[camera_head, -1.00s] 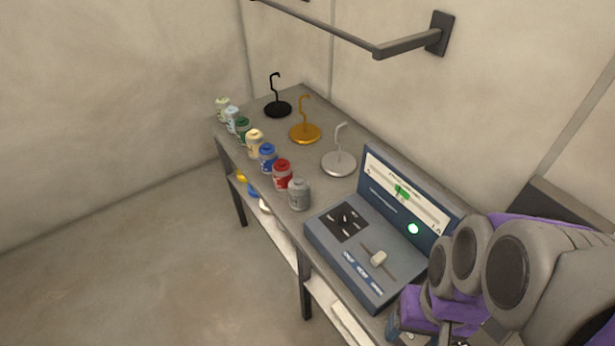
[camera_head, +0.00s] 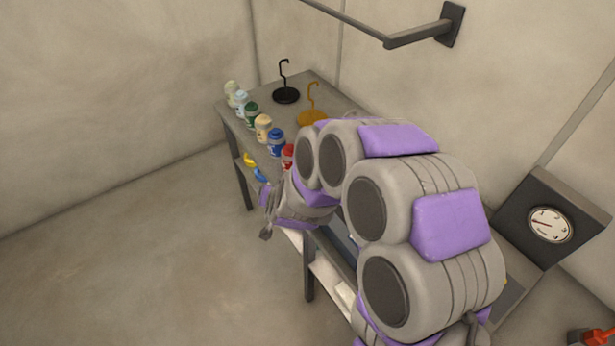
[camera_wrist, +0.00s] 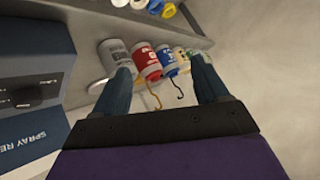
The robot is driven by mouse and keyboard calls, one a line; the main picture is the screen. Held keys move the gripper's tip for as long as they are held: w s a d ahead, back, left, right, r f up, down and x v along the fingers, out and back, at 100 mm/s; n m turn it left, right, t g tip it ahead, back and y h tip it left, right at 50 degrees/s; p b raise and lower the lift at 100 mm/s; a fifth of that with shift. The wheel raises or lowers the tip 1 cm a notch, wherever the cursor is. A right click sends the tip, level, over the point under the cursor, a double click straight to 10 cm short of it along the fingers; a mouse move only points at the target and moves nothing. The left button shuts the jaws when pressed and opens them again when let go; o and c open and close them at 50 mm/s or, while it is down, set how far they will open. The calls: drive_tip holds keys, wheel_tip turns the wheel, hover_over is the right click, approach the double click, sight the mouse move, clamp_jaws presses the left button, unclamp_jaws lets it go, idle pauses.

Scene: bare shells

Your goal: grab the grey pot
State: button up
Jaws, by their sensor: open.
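The grey pot (camera_wrist: 115,55) shows in the wrist view at the upper left, at the end of the pot row beside the red pot (camera_wrist: 146,62). My gripper (camera_wrist: 161,66) is open and empty. Its left finger overlaps the lower part of the grey pot in the picture; I cannot tell whether they touch. The red pot and blue pot (camera_wrist: 167,58) appear between the two fingers. In the head view my gripper (camera_head: 268,212) hangs by the table's front edge, and my arm hides the grey pot there.
In the head view several other pots (camera_head: 263,127) line the grey table's front edge. A black hook stand (camera_head: 286,95) and an orange one (camera_head: 312,118) stand behind. A blue console (camera_wrist: 35,80) is left in the wrist view. A dial box (camera_head: 550,222) stands right.

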drive_tip(key=w+d+f+t+h+p, duration=0.2)
drive_tip(key=d+f+t+h, duration=0.2)
drive_tip(key=f+t+h, duration=0.3)
drive_tip(key=shift+t+y, duration=0.3)
drive_tip(key=shift+t, duration=0.4)
drive_tip(key=w+d, duration=0.1)
drive_tip(key=w, duration=0.3)
drive_tip(key=w+d, duration=0.1)
drive_tip(key=w, duration=0.2)
drive_tip(key=w+d, duration=0.1)
drive_tip(key=w, duration=0.3)
drive_tip(key=shift+w+f+b, duration=0.1)
drive_tip(key=shift+w+b, duration=0.25)
drive_tip(key=w, duration=0.1)
drive_tip(key=w+d, duration=0.1)
drive_tip(key=w, duration=0.1)
drive_tip(key=w+d, duration=0.1)
drive_tip(key=shift+w, duration=0.35)
drive_tip(key=shift+w+a, duration=0.1)
drive_tip(key=shift+w, duration=0.05)
drive_tip(key=shift+a, duration=0.25)
drive_tip(key=shift+c, duration=0.7)
drive_tip(key=shift+s+d+f, duration=0.1)
drive_tip(key=shift+s+d, duration=0.05)
drive_tip(key=shift+s, duration=0.05)
clamp_jaws()
